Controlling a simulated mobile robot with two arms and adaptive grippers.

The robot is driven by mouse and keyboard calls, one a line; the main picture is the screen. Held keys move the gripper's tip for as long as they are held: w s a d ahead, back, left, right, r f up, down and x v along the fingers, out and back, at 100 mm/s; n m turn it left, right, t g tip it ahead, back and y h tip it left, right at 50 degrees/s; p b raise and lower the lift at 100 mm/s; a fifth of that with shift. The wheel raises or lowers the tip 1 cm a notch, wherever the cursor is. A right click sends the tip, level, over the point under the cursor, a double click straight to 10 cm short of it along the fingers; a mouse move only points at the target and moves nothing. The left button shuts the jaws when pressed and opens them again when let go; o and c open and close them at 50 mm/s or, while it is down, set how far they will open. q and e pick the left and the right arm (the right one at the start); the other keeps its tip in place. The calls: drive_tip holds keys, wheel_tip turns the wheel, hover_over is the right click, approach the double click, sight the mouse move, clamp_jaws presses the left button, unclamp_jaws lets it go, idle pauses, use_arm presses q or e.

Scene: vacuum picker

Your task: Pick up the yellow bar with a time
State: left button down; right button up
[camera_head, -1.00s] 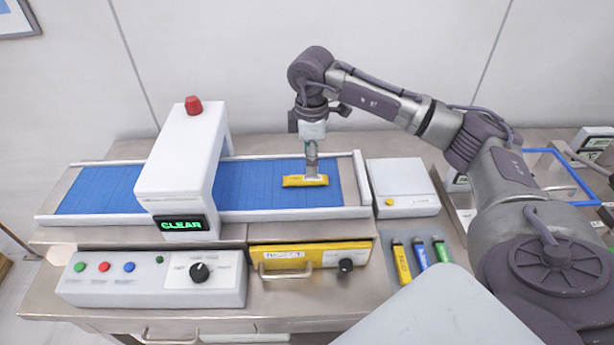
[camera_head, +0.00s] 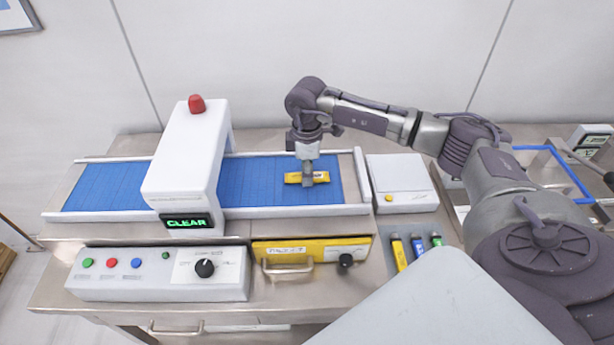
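A small yellow bar (camera_head: 292,178) lies on the blue belt of the conveyor (camera_head: 265,170), near its right end. Its markings are too small to read. My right gripper (camera_head: 308,183) points straight down at the bar. Its grey tip overlaps the middle of the bar, with yellow showing on both sides. Whether the fingers are closed on the bar or only in front of or around it cannot be told. My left gripper is out of view.
A white scanner arch (camera_head: 185,170) with a red lamp and a green "CLEAR" display spans the belt. A white box (camera_head: 400,180) stands right of the conveyor. Yellow, blue and green sticks (camera_head: 399,254) lie in front. A blue frame (camera_head: 560,165) is far right.

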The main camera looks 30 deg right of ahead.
clamp_jaws()
drive_tip(key=shift+r, duration=0.1)
drive_tip(key=shift+r+b, duration=0.5)
drive_tip(key=shift+r, duration=0.05)
drive_tip(key=r, duration=0.1)
drive_tip(key=b, duration=0.1)
drive_tip(key=r, duration=0.1)
drive_tip(key=shift+d+r+b, duration=0.25)
drive_tip(key=shift+r+b, duration=0.1)
drive_tip(key=s+d+r+b, duration=0.4)
drive_tip(key=d+r, duration=0.3)
drive_tip(key=d, duration=0.3)
drive_tip(key=shift+s, duration=0.7)
